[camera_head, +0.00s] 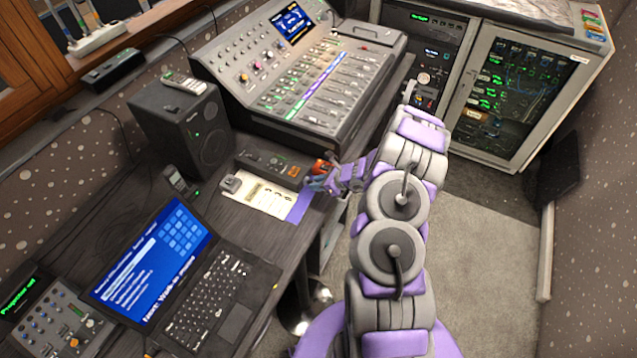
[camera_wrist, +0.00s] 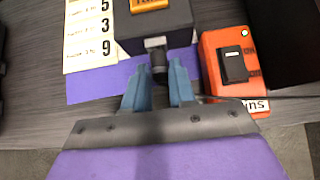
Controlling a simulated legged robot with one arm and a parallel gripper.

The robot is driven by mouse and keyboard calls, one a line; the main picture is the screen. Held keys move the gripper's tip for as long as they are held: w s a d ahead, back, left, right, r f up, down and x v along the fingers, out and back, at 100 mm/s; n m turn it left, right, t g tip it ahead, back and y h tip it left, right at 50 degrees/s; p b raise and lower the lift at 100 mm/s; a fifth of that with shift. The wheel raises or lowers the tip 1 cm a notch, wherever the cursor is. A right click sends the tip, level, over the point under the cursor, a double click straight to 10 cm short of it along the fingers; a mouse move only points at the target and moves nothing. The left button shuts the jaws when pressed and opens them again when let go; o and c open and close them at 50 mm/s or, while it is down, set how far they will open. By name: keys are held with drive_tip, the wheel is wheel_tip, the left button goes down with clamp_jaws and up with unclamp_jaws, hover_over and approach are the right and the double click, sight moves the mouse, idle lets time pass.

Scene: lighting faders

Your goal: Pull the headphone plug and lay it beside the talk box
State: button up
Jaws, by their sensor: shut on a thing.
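My gripper (camera_wrist: 158,80) is shut on the dark headphone plug (camera_wrist: 158,61); its blue fingers are on either side of the plug. The plug is in line with a light socket (camera_wrist: 155,42) on the near face of the dark talk box (camera_wrist: 150,22), which has an orange label on top. The plug's tip is hidden, so I cannot tell how deep it sits. In the head view my gripper (camera_head: 316,183) is at the right end of the talk box (camera_head: 262,160), at the desk edge. The plug is too small to make out there.
A thin dark cable runs right from the gripper. A printed card (camera_wrist: 90,35) lies on a purple sheet (camera_wrist: 105,85) to the left. A laptop (camera_head: 205,290), speaker (camera_head: 190,130) and mixing desk (camera_head: 310,90) stand around.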

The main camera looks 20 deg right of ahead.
clamp_jaws()
drive_tip(key=shift+s+d, duration=0.1)
drive_tip(key=shift+d, duration=0.05)
drive_tip(key=shift+s+d+p, duration=0.4)
drive_tip(key=shift+s+d, duration=0.25)
drive_tip(key=shift+s, duration=0.25)
drive_tip(key=shift+s+d+p, duration=0.35)
drive_tip(key=shift+s+d, duration=0.3)
drive_tip(key=shift+s, duration=0.2)
